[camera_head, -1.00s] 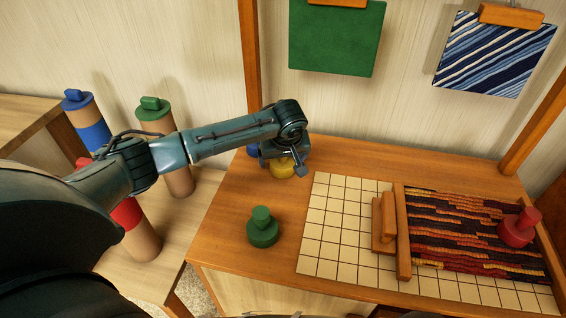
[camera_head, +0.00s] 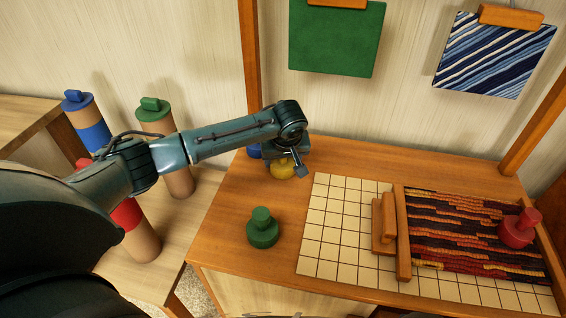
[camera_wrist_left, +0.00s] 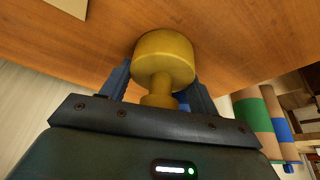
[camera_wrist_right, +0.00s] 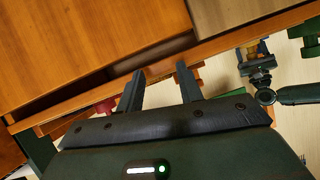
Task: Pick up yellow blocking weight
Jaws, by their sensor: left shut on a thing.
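The yellow blocking weight (camera_head: 282,170) is at the back left of the wooden table, partly hidden under my left gripper (camera_head: 285,160) in the head view. The left wrist view shows the yellow weight (camera_wrist_left: 165,62) with its wide round body and narrower neck between my left fingers (camera_wrist_left: 158,92). My left gripper is shut on its neck. I cannot tell whether the weight touches the table. My right gripper (camera_wrist_right: 160,85) shows in the right wrist view, with its fingers apart and nothing between them.
A green weight (camera_head: 262,230) stands in front of the yellow one, and a blue one (camera_head: 254,151) is partly hidden behind my gripper. A gridded board (camera_head: 330,225) with a woven piece (camera_head: 460,235) and a red weight (camera_head: 518,229) lies to the right. Tubes (camera_head: 178,175) stand left.

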